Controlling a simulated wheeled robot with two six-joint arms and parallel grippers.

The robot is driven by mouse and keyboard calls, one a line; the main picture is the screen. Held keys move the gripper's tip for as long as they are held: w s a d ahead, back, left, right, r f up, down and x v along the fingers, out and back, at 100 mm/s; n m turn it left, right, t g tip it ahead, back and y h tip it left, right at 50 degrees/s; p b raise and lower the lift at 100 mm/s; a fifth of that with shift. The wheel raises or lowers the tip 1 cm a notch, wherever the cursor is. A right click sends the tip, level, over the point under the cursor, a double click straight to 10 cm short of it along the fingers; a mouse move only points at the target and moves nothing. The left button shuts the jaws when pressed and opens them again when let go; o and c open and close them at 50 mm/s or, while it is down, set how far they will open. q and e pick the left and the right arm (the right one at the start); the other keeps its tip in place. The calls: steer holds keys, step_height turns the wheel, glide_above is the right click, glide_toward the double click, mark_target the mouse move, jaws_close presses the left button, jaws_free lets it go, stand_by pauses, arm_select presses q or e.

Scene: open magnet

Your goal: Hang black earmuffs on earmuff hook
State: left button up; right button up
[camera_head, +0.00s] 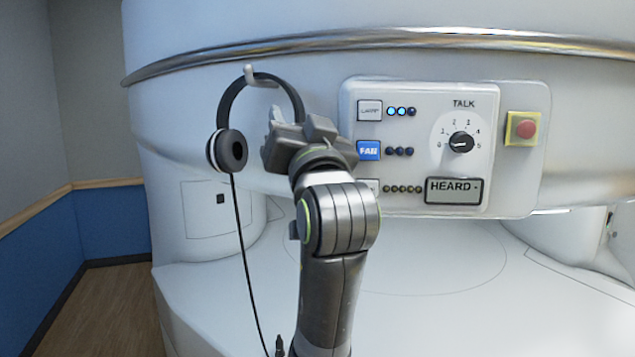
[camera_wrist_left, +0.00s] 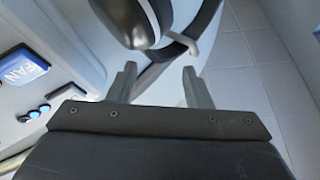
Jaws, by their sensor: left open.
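The black earmuffs (camera_head: 232,150) hang by their headband on the pale earmuff hook (camera_head: 249,74) on the white machine. One ear cup with a white ring hangs at lower left, its cable running down. The other cup is hidden behind my left gripper (camera_head: 290,127), which is in front of the right side of the band. In the left wrist view, the fingers of my left gripper (camera_wrist_left: 159,72) are apart. There the near ear cup (camera_wrist_left: 135,18) lies just past the fingertips, and the hook (camera_wrist_left: 193,47) shows beside the band. Whether the fingers touch the band cannot be told.
A control panel (camera_head: 510,180) with dial, lights and a FAN button stands right of my gripper. A red button (camera_head: 525,128) on yellow is farther right. A metal rail (camera_head: 430,40) runs above. Free room lies to the left.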

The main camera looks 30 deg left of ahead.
arm_select(q)
steer(key=b+v, duration=0.7)
steer(key=v, duration=0.6)
steer(key=shift+s+d+f, duration=0.15)
steer(key=shift+s+d, duration=0.1)
